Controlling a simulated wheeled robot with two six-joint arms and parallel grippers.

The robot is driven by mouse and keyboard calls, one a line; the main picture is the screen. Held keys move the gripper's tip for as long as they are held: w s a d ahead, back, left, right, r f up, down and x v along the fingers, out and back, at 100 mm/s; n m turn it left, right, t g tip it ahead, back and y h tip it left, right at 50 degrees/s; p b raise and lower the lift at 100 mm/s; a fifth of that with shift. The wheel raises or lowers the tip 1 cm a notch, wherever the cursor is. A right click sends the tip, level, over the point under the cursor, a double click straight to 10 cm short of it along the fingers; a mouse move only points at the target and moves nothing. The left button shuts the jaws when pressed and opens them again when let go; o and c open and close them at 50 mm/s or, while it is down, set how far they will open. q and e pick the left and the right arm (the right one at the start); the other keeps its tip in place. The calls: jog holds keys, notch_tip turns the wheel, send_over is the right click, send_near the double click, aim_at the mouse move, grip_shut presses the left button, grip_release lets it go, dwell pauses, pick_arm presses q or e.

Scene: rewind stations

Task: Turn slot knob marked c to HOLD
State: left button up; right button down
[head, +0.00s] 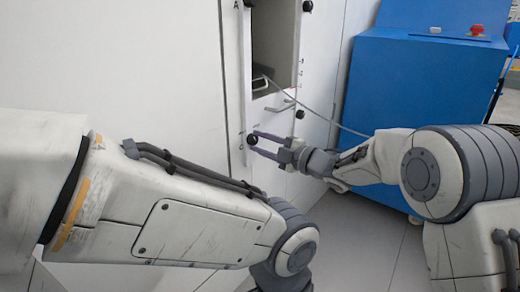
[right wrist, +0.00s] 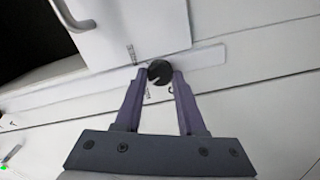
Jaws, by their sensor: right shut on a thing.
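The dark round knob at the letter C (head: 252,139) sits low on the left strip of the white cabinet front. It also shows in the right wrist view (right wrist: 160,71), with a pale mark on its face. Small print stands on either side of it, too small to read. My right gripper (head: 257,143) has its two purple fingers on the knob, one on each side; they also show in the right wrist view (right wrist: 160,78). My left arm crosses the lower left of the head view, and its gripper is out of the picture.
More dark knobs, one at the upper right (head: 307,6) and one at the lower right (head: 300,114), sit on the cabinet. An open bay (head: 275,45) and a handle (head: 283,107) are above the gripper. A grey cable runs toward a blue cabinet (head: 425,90) with a red button.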

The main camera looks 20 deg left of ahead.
jog(key=shift+n+b, duration=1.25)
jog(key=shift+n, duration=0.65)
jog(key=shift+w, duration=0.1)
jog(key=c, duration=0.5)
grip_release()
jog(key=shift+d, duration=0.1)
